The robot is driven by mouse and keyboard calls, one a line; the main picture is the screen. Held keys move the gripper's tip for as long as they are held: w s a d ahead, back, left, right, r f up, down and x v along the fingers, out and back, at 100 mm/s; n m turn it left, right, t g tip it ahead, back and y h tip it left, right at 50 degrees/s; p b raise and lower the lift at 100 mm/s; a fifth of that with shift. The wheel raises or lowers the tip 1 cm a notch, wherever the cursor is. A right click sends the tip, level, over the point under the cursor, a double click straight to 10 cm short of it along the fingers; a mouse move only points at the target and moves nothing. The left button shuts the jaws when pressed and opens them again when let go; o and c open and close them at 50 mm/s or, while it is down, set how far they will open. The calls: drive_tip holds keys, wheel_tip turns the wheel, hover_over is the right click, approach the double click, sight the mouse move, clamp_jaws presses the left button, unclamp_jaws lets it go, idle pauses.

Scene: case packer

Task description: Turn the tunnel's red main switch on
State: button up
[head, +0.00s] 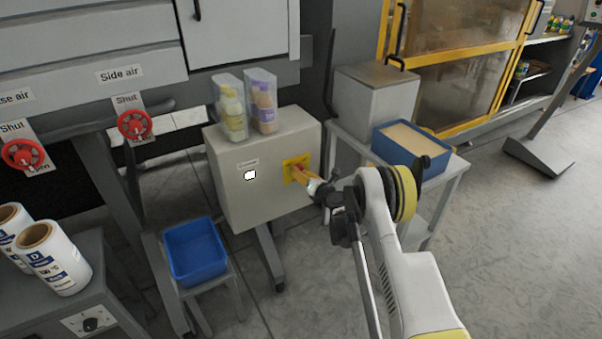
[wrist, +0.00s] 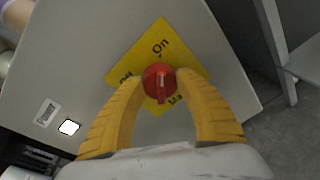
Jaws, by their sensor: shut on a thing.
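The red main switch (wrist: 158,80) is a round knob on a yellow plate (wrist: 147,40) on the front of a light grey box. "On" is printed above the knob in the wrist view and "Off" to its left, partly covered. The knob's raised grip runs nearly up and down there, in line with "On". My gripper (wrist: 162,84) has its two yellow fingers closed on the knob from either side. In the head view my gripper (head: 300,175) reaches the yellow plate (head: 290,163) from the right. The knob is mostly hidden there.
A bright white lamp (head: 250,175) labelled "Power" is on the same grey box (head: 225,190). Two bottle-filled clear holders (head: 263,87) stand on the box. Blue bins (head: 195,252) stand on either side. Red air valves (head: 134,124) are at left. Open floor lies at right.

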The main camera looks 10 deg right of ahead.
drive_tip(key=shift+a, duration=0.1)
idle(0.5)
drive_tip(key=o, duration=1.2)
drive_tip(key=v, duration=1.2)
